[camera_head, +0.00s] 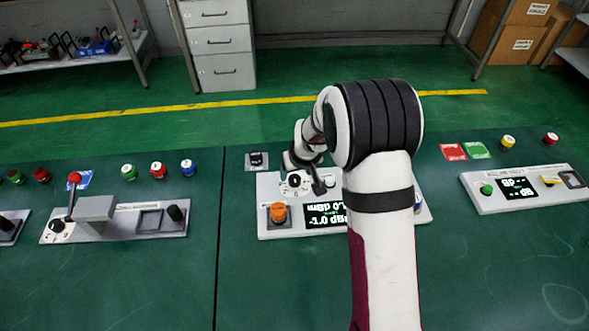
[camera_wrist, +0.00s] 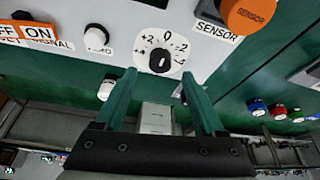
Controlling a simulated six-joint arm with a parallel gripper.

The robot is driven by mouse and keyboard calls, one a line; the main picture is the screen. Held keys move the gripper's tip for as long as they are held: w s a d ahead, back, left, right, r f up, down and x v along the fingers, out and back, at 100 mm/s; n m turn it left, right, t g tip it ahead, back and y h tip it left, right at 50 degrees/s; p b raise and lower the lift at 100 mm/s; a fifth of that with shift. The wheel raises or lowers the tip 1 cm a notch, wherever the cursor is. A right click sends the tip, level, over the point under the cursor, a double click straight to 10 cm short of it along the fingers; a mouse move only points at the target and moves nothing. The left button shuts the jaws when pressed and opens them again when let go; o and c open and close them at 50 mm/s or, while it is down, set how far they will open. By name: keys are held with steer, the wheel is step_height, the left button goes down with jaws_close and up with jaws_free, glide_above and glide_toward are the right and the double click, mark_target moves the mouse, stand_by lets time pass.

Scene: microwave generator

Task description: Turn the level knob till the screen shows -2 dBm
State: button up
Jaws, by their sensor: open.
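The level knob (camera_wrist: 160,60) is black on a white dial with marks such as +2, 0 and -2. It also shows in the head view (camera_head: 294,181) on the white generator panel (camera_head: 266,190). The screen (camera_head: 325,215) is partly hidden behind my arm; its upside-down digits seem to include "1.0 dBm", and I cannot read the sign surely. My gripper (camera_wrist: 159,78) is open, with its two green fingers on either side of the knob's line and the tips just short of it. I see no contact. In the head view, my gripper (camera_head: 318,182) is beside the dial.
An orange SENSOR connector (camera_wrist: 248,14) sits beside the dial, and a small white knob (camera_wrist: 97,38) is on its other side. An orange ON switch (camera_wrist: 38,32) is farther left. Other panels (camera_head: 525,190) stand apart on the green table (camera_head: 150,280).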

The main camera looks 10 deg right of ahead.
mark_target(294, 178)
steer(key=shift+x, duration=1.95)
jaws_close()
